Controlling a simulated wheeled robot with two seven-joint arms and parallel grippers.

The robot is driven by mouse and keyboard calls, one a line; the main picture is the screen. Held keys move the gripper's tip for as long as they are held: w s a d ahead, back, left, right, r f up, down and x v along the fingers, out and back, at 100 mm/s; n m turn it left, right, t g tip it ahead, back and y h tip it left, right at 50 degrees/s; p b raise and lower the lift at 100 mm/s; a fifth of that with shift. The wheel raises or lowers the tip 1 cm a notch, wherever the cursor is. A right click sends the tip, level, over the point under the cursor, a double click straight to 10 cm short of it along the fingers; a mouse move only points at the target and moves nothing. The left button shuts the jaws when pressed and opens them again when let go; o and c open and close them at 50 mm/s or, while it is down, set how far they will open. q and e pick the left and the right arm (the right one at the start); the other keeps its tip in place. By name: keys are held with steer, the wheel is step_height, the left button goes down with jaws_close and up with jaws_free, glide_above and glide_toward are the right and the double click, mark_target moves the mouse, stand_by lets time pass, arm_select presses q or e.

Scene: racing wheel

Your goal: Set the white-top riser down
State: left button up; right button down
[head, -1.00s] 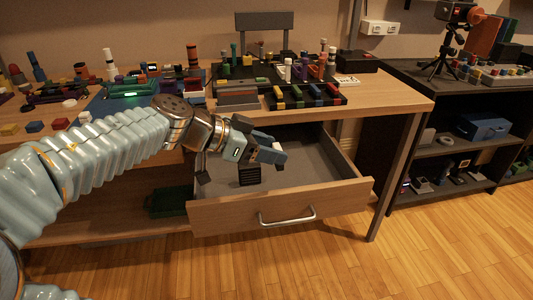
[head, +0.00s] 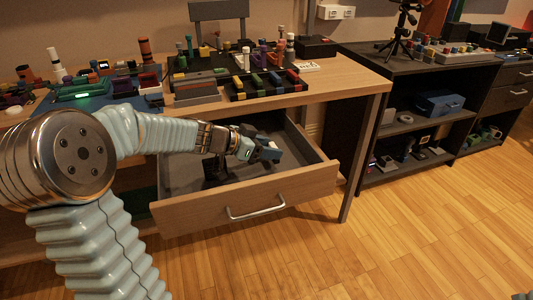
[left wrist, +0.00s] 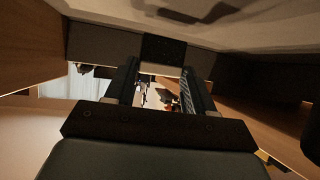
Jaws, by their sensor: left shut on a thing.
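My left gripper (head: 264,150) reaches over the open drawer (head: 309,184), at its right half. It is shut on the white-top riser, which shows in the left wrist view (left wrist: 163,50) as a dark block with a pale strip along one edge, between the two fingertips. In the head view a small white piece (head: 273,145) shows at the fingertips; the rest of the riser is hidden there. I cannot tell whether the riser touches the drawer floor.
A dark upright object (head: 213,170) stands in the drawer left of my gripper. The drawer's front panel (head: 290,194) and sides enclose the space. Several coloured pieces crowd the desk (head: 352,87) above. A black shelf unit (head: 383,152) stands at the right.

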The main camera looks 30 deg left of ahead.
arm_select(q)
steer(key=shift+f, duration=0.9)
steer(key=shift+r, duration=0.1)
arm_select(e)
steer(key=shift+f, duration=0.5)
arm_select(q)
steer(key=o, duration=1)
